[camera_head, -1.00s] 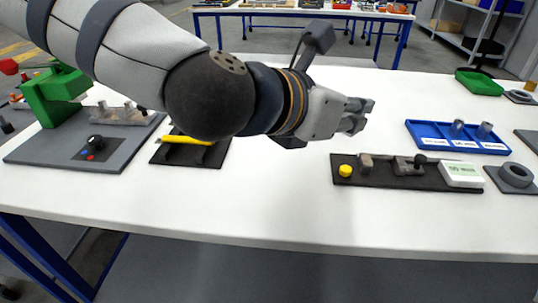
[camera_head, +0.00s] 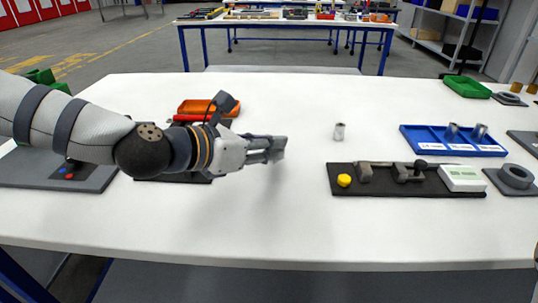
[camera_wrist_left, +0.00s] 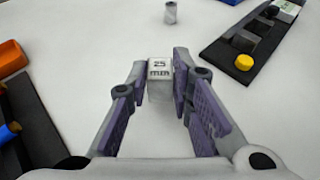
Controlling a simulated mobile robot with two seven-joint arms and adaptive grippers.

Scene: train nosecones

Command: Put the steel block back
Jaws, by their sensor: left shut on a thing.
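The steel block (camera_wrist_left: 159,82) is a small pale block marked "25 mm" in the left wrist view. It sits between the two fingertips of my left gripper (camera_wrist_left: 161,85), which is shut on it. In the head view my left gripper (camera_head: 270,149) is above the white table, left of the black gauge board; the block itself cannot be made out there. My right gripper is not in view.
A small metal cylinder (camera_head: 339,132) stands alone mid-table. The black board (camera_head: 400,189) has a yellow knob and a white display box (camera_head: 461,178). A blue tray (camera_head: 424,146) with metal cylinders lies behind it. An orange bin (camera_head: 194,106) is behind my left arm.

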